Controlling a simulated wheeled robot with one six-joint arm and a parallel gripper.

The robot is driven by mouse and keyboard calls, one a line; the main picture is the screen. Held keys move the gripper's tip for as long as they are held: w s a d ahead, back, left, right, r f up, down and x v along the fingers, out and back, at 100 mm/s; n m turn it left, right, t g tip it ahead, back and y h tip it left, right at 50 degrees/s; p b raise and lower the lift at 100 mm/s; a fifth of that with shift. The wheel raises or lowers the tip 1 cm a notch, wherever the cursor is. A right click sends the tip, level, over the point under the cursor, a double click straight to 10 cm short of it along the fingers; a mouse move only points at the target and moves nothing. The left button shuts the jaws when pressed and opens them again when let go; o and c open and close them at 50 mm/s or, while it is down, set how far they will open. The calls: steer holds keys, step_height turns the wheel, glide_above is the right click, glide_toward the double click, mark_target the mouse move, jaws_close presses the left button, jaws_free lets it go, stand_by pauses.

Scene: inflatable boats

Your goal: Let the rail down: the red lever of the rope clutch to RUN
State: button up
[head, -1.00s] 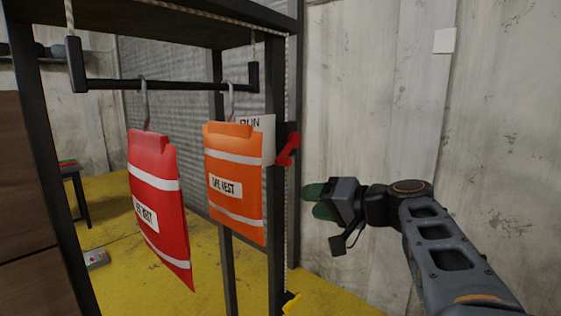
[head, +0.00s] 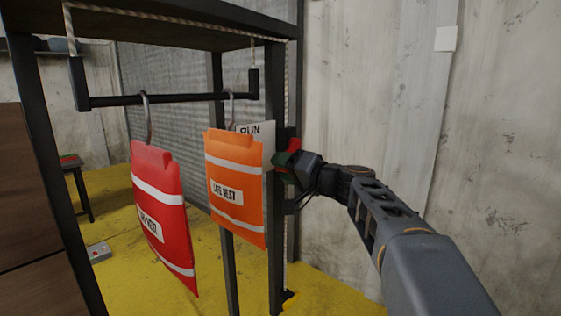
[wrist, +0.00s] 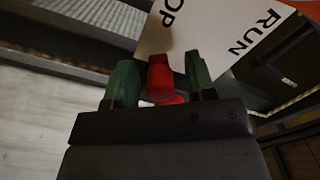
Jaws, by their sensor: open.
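The red lever (head: 294,145) of the rope clutch is at the rack's right post, partly hidden by my gripper (head: 285,163). In the wrist view the lever (wrist: 160,82) stands between the two green fingertips of my gripper (wrist: 162,77). The jaws are open, with a finger on each side and small gaps to the lever. A white sign (wrist: 205,28) behind it reads RUN at right, and "OP" shows nearer the lever. The sign's RUN end also shows in the head view (head: 262,130). The black rail (head: 180,98) hangs level on ropes under the rack's top.
A red vest (head: 163,215) and an orange vest (head: 236,185) hang from the rail; the orange one is close left of my gripper. The rack's dark post (head: 275,240) is beside the gripper. A concrete wall (head: 400,90) lies behind my arm. Yellow floor (head: 330,290) is below.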

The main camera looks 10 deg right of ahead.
steer(key=shift+x, duration=0.8)
steer(key=shift+c, duration=0.3)
jaws_close()
